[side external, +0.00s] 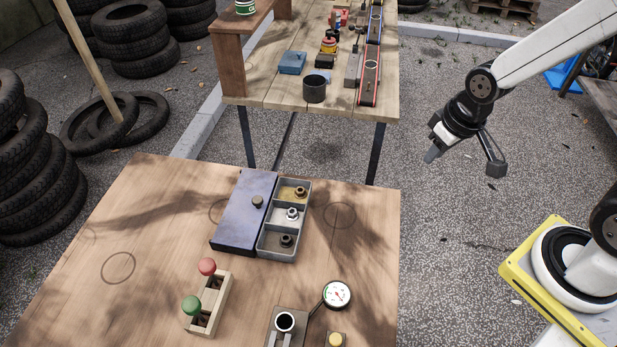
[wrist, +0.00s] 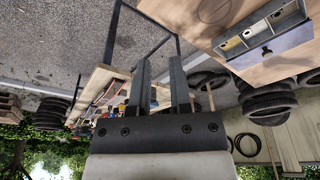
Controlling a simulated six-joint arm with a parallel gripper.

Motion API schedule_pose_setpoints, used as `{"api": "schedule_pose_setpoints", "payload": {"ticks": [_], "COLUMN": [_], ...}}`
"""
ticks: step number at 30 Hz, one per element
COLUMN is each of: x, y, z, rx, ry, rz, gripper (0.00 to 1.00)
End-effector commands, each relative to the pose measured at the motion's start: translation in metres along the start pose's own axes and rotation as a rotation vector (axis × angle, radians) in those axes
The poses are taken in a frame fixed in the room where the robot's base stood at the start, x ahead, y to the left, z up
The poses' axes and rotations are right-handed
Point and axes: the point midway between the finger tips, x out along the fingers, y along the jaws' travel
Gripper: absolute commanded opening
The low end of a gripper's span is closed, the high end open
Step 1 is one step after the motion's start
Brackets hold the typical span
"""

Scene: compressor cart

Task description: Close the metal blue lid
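The blue-grey metal lid (side external: 241,215), a flat slab with a dark round knob (side external: 257,201), lies on the near wooden table. It is beside the left edge of a grey tray (side external: 277,257), leaving the tray's three compartments uncovered. They hold a brass, a silver and a dark fitting. My gripper (side external: 431,156) hangs in the air right of the table, well away from the lid. In the wrist view its two fingers (wrist: 160,77) stand apart with nothing between them.
A second table (side external: 260,92) behind carries small items. Space between my gripper and the tray looks clear.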

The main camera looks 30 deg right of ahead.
Motion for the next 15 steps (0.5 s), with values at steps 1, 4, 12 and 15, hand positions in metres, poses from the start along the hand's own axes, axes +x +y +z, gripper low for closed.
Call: {"api": "schedule_pose_setpoints", "payload": {"ticks": [1,4,12,15], "x": [0.001,0.003,0.016,0.024], "y": [-0.002,-0.008,-0.048,-0.07], "z": [-0.004,-0.018,-0.082,-0.108], "rx": [-0.008,-0.031,-0.148,-0.201], "ry": [0.001,0.005,0.026,0.037], "rz": [-0.002,-0.008,-0.038,-0.053], "gripper": [0.06,0.0,0.0,0.0]}}
